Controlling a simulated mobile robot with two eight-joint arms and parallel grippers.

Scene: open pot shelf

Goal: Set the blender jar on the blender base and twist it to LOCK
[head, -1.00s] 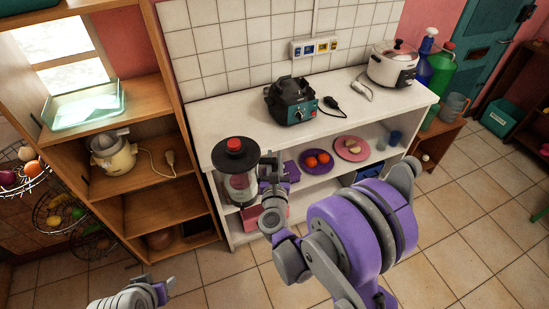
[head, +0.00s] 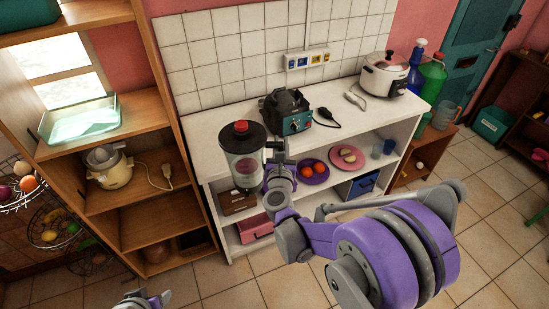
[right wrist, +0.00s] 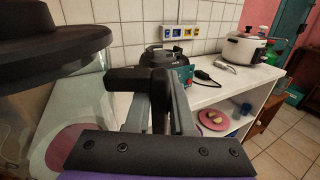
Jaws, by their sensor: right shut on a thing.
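The blender jar (head: 244,170), clear with a black lid and red cap, hangs upright at the front edge of the white counter, left of the blender base. My right gripper (head: 277,160) is shut on the jar's black handle (right wrist: 137,82); the jar's lid and clear side fill the left of the right wrist view (right wrist: 45,40). The black blender base (head: 287,108) with its teal front stands on the counter, apart from the jar. It shows partly hidden behind the handle and fingers in the right wrist view (right wrist: 186,74). My left gripper (head: 145,301) is cut off at the bottom edge.
The white counter (head: 215,135) is bare left of the base. A cord lies right of the base, and a rice cooker (head: 384,78) stands farther right. Plates of fruit (head: 314,172) sit on the shelf below. A wooden shelf (head: 115,200) stands at the left.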

